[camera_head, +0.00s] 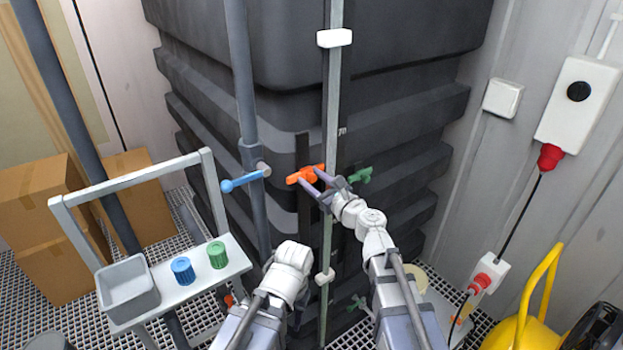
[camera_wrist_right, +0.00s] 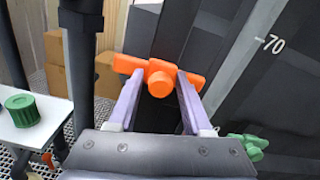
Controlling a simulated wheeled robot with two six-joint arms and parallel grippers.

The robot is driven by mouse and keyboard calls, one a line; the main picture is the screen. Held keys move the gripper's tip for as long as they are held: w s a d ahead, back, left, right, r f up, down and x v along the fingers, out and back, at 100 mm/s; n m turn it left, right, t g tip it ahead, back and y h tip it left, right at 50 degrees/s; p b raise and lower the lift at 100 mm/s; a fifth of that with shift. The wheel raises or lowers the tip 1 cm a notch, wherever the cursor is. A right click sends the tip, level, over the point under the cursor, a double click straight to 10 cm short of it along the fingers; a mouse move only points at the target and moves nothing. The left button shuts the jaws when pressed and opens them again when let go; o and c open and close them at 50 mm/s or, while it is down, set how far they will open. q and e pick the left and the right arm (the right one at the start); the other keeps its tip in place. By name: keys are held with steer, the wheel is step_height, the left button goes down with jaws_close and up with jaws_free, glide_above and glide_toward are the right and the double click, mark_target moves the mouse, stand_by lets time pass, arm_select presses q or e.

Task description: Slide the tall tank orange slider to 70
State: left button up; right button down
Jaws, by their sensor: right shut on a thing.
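The orange slider (camera_head: 306,175) sits on a dark vertical strip on the front of the tall black tank (camera_head: 395,125). My right gripper (camera_head: 312,181) is shut on the slider, with its fingers at the slider's lower side. In the right wrist view the slider (camera_wrist_right: 160,74) shows between the tips of my right gripper (camera_wrist_right: 158,92). The white 70 mark (camera_head: 342,131) is on the tank, above and right of the slider; it also shows in the wrist view (camera_wrist_right: 270,44). My left arm comes in at the bottom centre; its fingers are not visible.
A blue-handled valve (camera_head: 244,181) on a grey pipe is left of the slider. A green valve handle (camera_head: 361,175) is close to its right. A light vertical pipe (camera_head: 330,220) runs between them. A bench (camera_head: 205,281) with a grey bin and two caps stands left.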

mark_target(304, 146)
step_height(304, 146, up, 8)
steer(key=p, duration=0.6)
arm_select(q)
step_height(304, 146, up, 8)
arm_select(e)
steer(key=shift+w+r, duration=0.1)
steer(key=shift+w, duration=0.05)
arm_select(q)
steer(key=shift+r, duration=0.1)
arm_select(e)
steer(key=c, duration=0.6)
jaws_free()
steer(key=v, duration=0.8)
